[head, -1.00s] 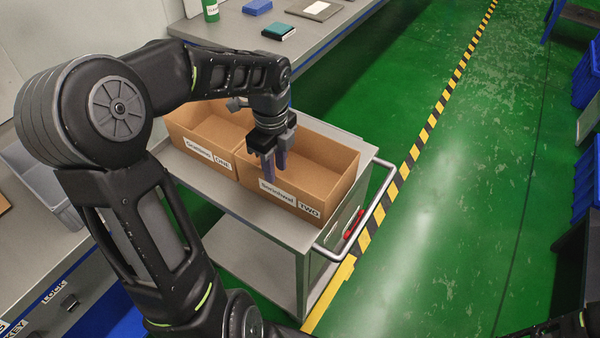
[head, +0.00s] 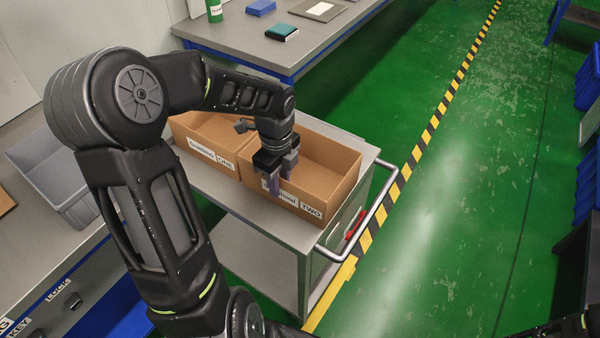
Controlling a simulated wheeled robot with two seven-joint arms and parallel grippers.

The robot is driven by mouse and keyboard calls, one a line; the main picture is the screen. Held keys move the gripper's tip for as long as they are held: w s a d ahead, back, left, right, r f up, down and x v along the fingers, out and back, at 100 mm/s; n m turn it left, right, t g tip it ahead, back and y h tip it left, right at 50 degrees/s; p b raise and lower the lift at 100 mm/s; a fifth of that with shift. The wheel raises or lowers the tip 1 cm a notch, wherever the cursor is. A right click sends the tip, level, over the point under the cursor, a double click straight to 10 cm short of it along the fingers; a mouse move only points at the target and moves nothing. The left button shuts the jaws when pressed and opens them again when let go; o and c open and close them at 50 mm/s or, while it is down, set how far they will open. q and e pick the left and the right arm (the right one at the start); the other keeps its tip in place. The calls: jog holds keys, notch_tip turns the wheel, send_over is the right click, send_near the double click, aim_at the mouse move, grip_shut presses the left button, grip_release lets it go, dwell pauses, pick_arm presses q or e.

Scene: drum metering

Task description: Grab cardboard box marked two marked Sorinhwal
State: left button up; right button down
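The cardboard box marked TWO and Sorinhwal (head: 335,172) stands open-topped on the cart's top, on the right. My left gripper (head: 281,182) points down at its front wall. One finger is outside the wall, covering part of the Sorinhwal label; the other is on the inner side. The fingers look apart, with the wall's top edge between them; I see no clear grip on it. The box marked ONE (head: 205,155) sits directly to its left, partly behind my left arm. My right gripper is out of view; only a bit of that arm shows at the bottom right.
The grey cart (head: 260,222) has a metal push handle (head: 372,222) on its right side. A workbench (head: 245,38) with a teal item (head: 282,32) stands behind. A grey bin (head: 58,180) is on the left bench.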

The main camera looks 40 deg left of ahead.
pick_arm(q)
notch_tip(320, 180, down, 2)
jog(key=shift+f, duration=0.25)
jog(key=shift+c, duration=0.2)
grip_shut()
dwell(0.4)
dwell(1.0)
